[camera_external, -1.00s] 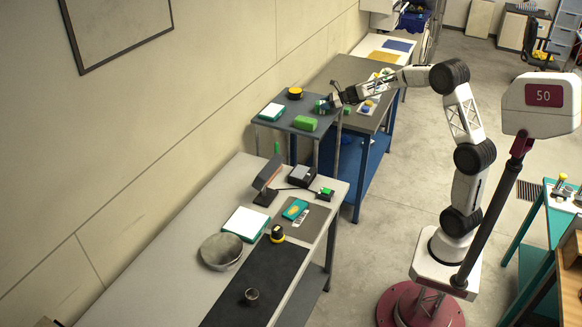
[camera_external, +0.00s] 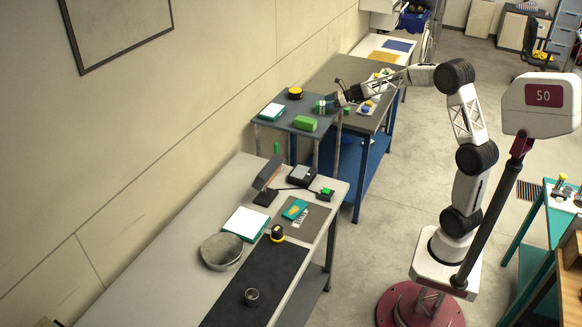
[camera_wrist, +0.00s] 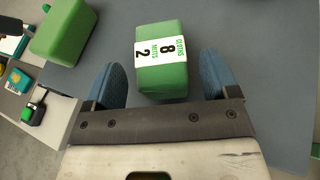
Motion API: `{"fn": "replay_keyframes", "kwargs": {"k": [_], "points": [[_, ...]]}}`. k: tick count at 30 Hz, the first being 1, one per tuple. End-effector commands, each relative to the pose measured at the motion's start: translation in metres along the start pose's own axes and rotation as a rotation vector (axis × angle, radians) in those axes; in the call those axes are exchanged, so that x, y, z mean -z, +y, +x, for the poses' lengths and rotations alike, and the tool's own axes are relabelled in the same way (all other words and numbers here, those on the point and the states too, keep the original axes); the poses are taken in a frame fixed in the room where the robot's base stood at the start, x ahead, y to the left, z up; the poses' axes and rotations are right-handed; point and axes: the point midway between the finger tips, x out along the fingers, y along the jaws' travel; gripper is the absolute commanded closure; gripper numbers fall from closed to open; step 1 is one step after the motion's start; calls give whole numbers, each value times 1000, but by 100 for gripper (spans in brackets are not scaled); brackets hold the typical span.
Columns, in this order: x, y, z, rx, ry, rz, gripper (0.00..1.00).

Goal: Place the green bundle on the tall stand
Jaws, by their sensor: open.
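A green bundle (camera_wrist: 163,80) with a white label reading "CLOTHS 8 MITTS 2" rests on a grey-blue top. My gripper (camera_wrist: 165,64) is open, with one blue finger on each side of the bundle's near part and visible gaps. In the external view, my gripper (camera_external: 333,99) is at the right edge of the tall stand (camera_external: 286,122), and the bundle (camera_external: 320,107) shows small at its tips, on the stand's top. A second, plain green block (camera_external: 305,123) lies on the same top, nearer the front; it also shows in the wrist view (camera_wrist: 63,28).
A yellow-and-black round item (camera_external: 295,93) and a teal-and-white item (camera_external: 271,111) are also on the stand. A lower table with blue legs (camera_external: 356,122) stands behind to the right. A long workbench (camera_external: 165,265) with several items is in front.

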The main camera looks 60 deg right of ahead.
Motion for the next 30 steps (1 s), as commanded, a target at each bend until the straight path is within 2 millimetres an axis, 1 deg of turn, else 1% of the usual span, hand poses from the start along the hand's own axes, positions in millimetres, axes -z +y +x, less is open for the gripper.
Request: {"fn": "replay_keyframes", "kwargs": {"k": [1, 9, 15, 21, 30], "points": [[0, -1, -9, 2, 0, 1, 19], [0, 0, -53, 2, 0, 1, 19], [0, -1, -78, 2, 0, 0, 19], [0, 0, -91, 1, 0, 0, 19], [0, 0, -93, 1, 1, 0, 19]]}}
